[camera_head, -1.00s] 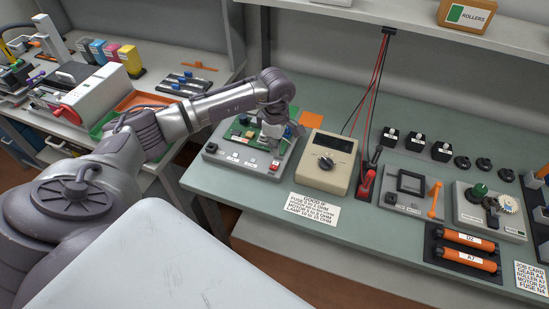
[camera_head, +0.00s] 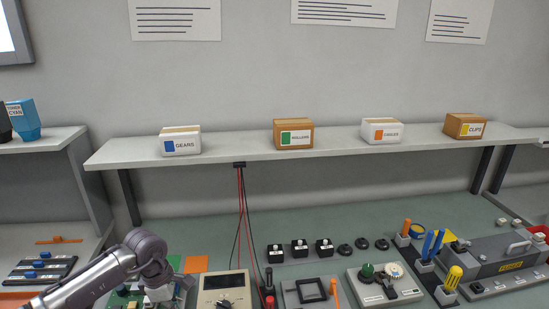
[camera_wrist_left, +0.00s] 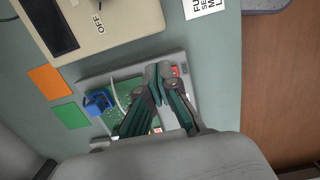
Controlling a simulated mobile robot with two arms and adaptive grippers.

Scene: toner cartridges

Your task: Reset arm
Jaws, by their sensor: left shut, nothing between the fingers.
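My left arm (camera_head: 105,272) comes in from the lower left of the head view, its wrist bent down over the green circuit board at the bottom edge. In the left wrist view my left gripper (camera_wrist_left: 158,72) is shut and empty. Its fingertips are over the grey test tray (camera_wrist_left: 178,62) that carries the green board (camera_wrist_left: 128,88). A blue part (camera_wrist_left: 98,102) sits on the board beside the fingers. I cannot tell whether the fingertips touch the tray. My right gripper is not in view.
The beige meter (camera_head: 224,290) stands right of my wrist, with red and black leads hanging above. A shelf (camera_head: 340,146) with several labelled boxes spans the back. Tools and a grey machine (camera_head: 500,265) stand at the right. An orange card (camera_head: 196,264) lies flat behind the wrist.

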